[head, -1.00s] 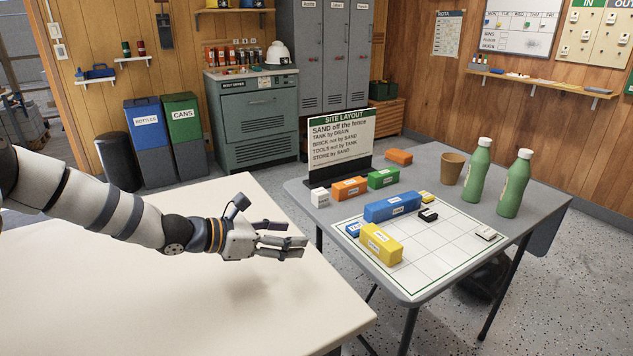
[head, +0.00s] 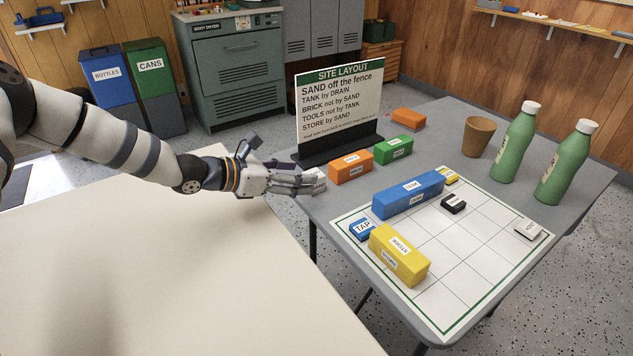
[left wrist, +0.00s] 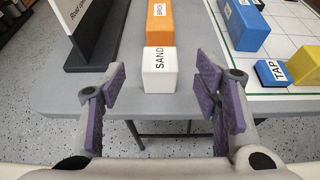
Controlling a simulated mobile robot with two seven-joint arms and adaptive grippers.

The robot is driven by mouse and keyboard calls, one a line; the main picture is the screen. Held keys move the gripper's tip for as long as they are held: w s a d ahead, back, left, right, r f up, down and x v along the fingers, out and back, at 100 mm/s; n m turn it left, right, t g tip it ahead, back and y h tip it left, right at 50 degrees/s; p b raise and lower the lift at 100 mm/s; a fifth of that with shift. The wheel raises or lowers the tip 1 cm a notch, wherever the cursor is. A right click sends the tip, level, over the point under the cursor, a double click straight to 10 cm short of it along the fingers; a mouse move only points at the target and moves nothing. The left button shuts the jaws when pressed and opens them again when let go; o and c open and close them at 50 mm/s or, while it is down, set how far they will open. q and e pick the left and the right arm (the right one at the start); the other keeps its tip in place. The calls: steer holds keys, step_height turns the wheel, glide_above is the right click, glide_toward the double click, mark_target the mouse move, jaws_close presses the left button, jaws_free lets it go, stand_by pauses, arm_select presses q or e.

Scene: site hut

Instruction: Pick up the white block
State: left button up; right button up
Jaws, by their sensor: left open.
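The white block (left wrist: 159,80), labelled SAND, stands on the grey table near its edge in the left wrist view. It lies ahead of my left gripper, between the lines of its two fingers. In the head view the white block is mostly hidden behind my left gripper (head: 312,184), which reaches over the near left edge of the table. My left gripper (left wrist: 165,100) is open and empty, with purple pads on both fingers. I cannot tell from the pictures whether the fingers are beside the block or still short of it. My right gripper is not in view.
An orange block (head: 351,168) stands just behind the white block, beside the SITE LAYOUT sign (head: 338,110). A green block (head: 394,148), blue block (head: 408,194), yellow block (head: 399,254) and TAP block (head: 362,229) are nearby. Green bottles (head: 515,145) stand at the right.

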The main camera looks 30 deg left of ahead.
mark_target(320, 187)
arm_select(q)
steer(key=x, duration=0.2)
steer(key=b+x, duration=0.1)
steer(key=x, duration=0.2)
steer(key=shift+f, duration=0.3)
steer(key=shift+w+d+r, duration=0.1)
steer(key=shift+w, duration=0.05)
steer(key=shift+r, duration=0.1)
steer(key=shift+c, duration=0.8)
steer(key=c, duration=1.1)
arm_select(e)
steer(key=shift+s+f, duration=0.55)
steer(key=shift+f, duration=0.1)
